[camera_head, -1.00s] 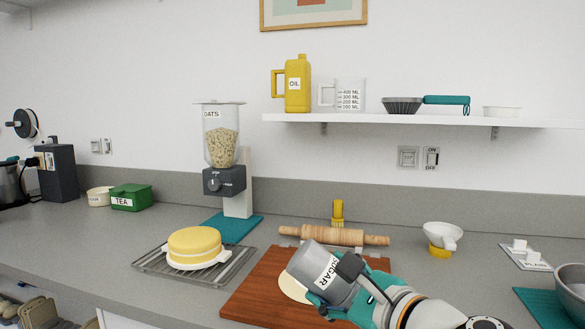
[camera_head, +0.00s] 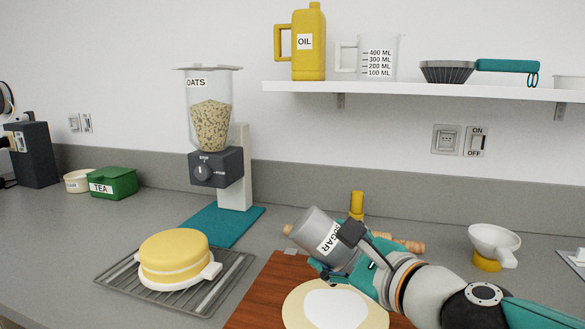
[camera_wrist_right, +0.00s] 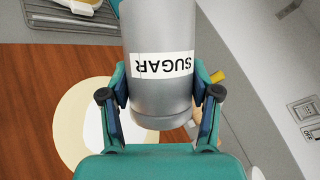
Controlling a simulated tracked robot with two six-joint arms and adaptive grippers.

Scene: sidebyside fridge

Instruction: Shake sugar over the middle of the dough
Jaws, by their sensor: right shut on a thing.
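My right gripper (camera_head: 338,262) is shut on a grey metal sugar shaker (camera_head: 314,232) and holds it tilted above the board. In the right wrist view the fingers (camera_wrist_right: 160,105) clasp its sides, with the SUGAR label (camera_wrist_right: 160,65) upside down. The dough (camera_head: 298,305) is a flat pale round on the wooden board (camera_head: 262,290), below the shaker in the head view. A white patch (camera_head: 335,308) covers its middle. The dough also shows in the right wrist view (camera_wrist_right: 70,125), partly hidden by the gripper. My left gripper is not in view.
A rolling pin (camera_head: 408,244) lies behind the board, partly hidden by my right arm. A yellow cake (camera_head: 173,255) stands on a wire rack (camera_head: 225,280) to the left. A white funnel (camera_head: 494,240) stands at the right. The oats dispenser (camera_head: 212,130) stands behind the rack.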

